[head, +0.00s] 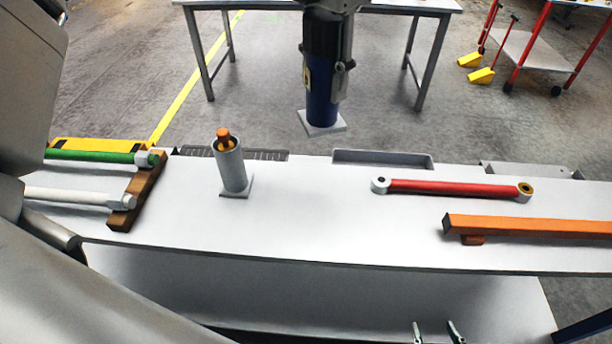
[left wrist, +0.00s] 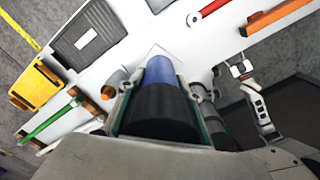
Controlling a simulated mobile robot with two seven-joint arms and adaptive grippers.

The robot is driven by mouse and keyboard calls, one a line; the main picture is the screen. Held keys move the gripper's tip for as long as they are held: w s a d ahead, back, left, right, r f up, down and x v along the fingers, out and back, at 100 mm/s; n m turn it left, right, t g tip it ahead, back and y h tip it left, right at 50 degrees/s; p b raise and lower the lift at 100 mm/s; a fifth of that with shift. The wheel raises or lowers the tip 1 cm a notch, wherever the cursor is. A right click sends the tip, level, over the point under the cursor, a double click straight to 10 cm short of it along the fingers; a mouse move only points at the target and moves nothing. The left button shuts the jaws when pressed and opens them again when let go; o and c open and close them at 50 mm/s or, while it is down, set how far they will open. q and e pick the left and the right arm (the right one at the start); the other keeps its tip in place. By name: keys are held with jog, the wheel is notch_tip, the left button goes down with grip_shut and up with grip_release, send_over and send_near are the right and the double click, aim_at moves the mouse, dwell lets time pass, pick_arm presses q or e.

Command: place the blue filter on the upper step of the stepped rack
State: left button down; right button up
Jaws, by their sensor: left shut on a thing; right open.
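The blue filter (head: 319,45) is a dark blue cylinder with a pale square plate at its lower end. In the left wrist view the filter (left wrist: 160,70) lies between the fingers, with a wide black end nearest the camera. My right gripper (head: 436,330) is open and empty at the bottom edge; only its fingertips show there. I cannot make out a stepped rack for certain. A brown wooden rest (head: 143,190) at the left carries rod ends.
The white table (head: 310,205) holds a grey tube (head: 230,168) with an orange tip, a red rod (head: 450,187) and an orange bar (head: 540,227). A green rod (head: 100,155) and white rod (head: 70,194) lie left. A grey tray (head: 382,159) lines the far edge. The middle is clear.

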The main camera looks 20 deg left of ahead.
aim_at(323, 111)
pick_arm(q)
notch_tip(323, 111, down, 18)
jog(key=shift+f+p, duration=0.25)
jog(key=shift+p, duration=0.3)
jog(key=c, duration=1.8)
grip_release()
jog(key=shift+f, duration=0.2)
jog(key=o, duration=0.4)
jog(key=shift+s, duration=0.1)
jog(key=shift+r, duration=0.1)
notch_tip(323, 111, up, 12)
jog(key=shift+r+b, duration=0.1)
jog(key=shift+b, duration=0.6)
